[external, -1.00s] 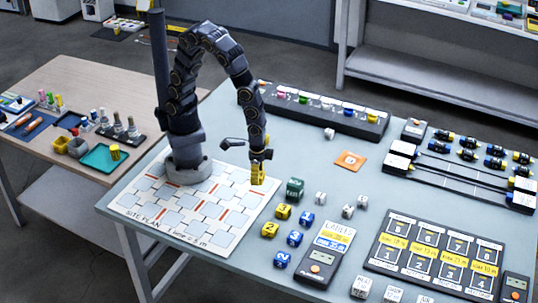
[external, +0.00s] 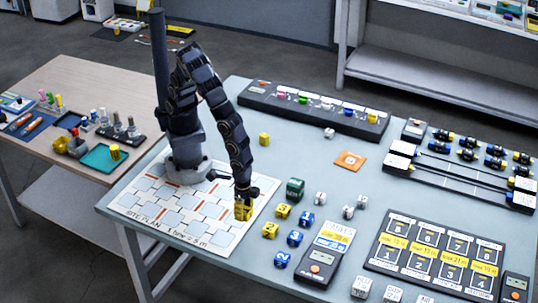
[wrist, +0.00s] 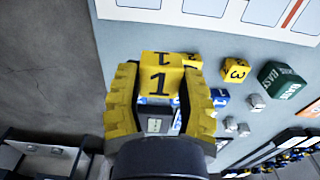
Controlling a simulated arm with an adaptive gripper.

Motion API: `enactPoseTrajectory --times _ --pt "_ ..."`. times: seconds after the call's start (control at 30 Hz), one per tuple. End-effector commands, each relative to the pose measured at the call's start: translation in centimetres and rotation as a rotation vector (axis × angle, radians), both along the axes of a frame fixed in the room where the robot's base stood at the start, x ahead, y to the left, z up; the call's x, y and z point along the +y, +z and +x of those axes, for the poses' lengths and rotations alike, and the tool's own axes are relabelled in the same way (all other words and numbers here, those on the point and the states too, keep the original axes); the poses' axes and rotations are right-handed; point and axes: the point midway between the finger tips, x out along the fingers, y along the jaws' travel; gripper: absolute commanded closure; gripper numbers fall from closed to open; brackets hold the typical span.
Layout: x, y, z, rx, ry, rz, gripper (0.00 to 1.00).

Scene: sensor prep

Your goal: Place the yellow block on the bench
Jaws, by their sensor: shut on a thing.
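My gripper (external: 243,200) has yellow fingers and is over the right part of the white site plan sheet (external: 200,246) on the bench (external: 330,190). It is shut on a yellow block marked 1 (wrist: 160,72), which sits between both fingers in the wrist view. In the external view the held block is hard to tell from the fingers, and I cannot tell its height above the sheet. Another yellow piece (external: 264,139) stands alone on the bench behind the gripper. Two yellow numbered blocks (external: 283,211) (external: 270,230) are right of the gripper.
Several blue numbered blocks (external: 294,238) and a green block (external: 295,188) stand right of the site plan. The bench between the lone yellow piece and the card is mostly clear.

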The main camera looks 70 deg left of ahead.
Motion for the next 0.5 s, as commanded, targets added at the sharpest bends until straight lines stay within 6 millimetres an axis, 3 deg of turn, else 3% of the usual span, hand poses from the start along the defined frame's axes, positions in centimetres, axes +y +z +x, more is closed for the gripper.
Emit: enactPoseTrajectory --times 0.3,0.5 --pt "-4.5 -4.7 1.2 0.004 0.0 0.001 0.89" --pt "-5.7 -6.1 1.5 0.001 0.0 0.001 0.89"
